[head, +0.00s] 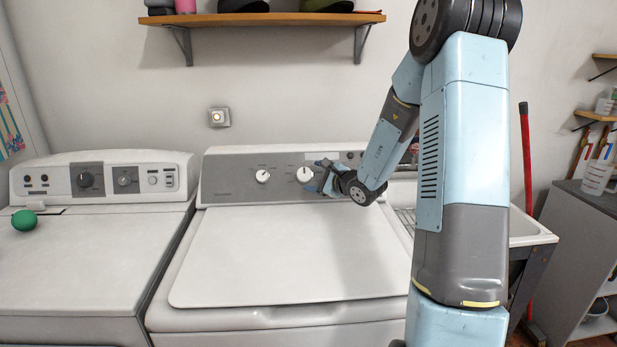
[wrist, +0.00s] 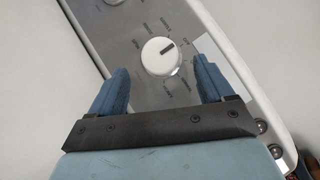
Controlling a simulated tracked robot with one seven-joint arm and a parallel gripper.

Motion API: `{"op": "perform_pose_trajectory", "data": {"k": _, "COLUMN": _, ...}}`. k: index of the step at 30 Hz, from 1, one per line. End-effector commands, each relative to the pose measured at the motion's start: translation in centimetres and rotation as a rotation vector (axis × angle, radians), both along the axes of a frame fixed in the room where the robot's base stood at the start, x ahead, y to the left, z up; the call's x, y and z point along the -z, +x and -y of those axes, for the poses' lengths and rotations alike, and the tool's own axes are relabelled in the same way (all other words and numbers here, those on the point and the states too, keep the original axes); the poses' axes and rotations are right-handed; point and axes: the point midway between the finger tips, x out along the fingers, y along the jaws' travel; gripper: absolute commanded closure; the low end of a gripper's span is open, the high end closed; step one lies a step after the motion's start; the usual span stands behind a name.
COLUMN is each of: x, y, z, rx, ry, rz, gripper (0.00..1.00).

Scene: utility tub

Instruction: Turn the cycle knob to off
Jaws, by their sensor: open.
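The cycle knob (wrist: 160,57) is a round white dial on the grey panel of the middle machine. Its dark pointer mark aims up and right in the wrist view, and small labels ring it, too small to read surely. In the head view the knob (head: 304,174) is the right one of two white dials. My gripper (wrist: 161,66) is open, with one blue finger on each side of the knob's lower part in the wrist view; I cannot tell whether either touches it. In the head view my gripper (head: 318,176) is just right of the knob.
Another white dial (head: 263,176) sits left on the same panel (head: 230,180); the machine's white lid (head: 270,255) is bare. A second machine (head: 80,260) with a green ball (head: 24,220) stands left. A shelf (head: 260,19) hangs above, and a sink (head: 525,230) stands right.

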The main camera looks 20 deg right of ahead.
Motion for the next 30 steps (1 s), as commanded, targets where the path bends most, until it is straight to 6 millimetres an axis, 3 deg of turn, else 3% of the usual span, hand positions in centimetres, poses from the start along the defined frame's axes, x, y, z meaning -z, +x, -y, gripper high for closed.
{"op": "perform_pose_trajectory", "data": {"k": 6, "x": -1.0, "y": -4.0, "z": 1.9, "rx": 0.002, "ry": -0.002, "rz": 0.001, "gripper": 0.19}}
{"op": "perform_pose_trajectory", "data": {"k": 13, "x": -1.6, "y": -6.9, "z": 3.2, "rx": 0.001, "ry": -0.001, "rz": 0.001, "gripper": 0.19}}
{"op": "perform_pose_trajectory", "data": {"k": 19, "x": -1.8, "y": -7.9, "z": 3.6, "rx": 0.001, "ry": 0.0, "rz": 0.001, "gripper": 0.19}}
{"op": "perform_pose_trajectory", "data": {"k": 30, "x": -1.8, "y": -8.0, "z": 3.6, "rx": -0.001, "ry": 0.0, "rz": 0.001, "gripper": 0.19}}
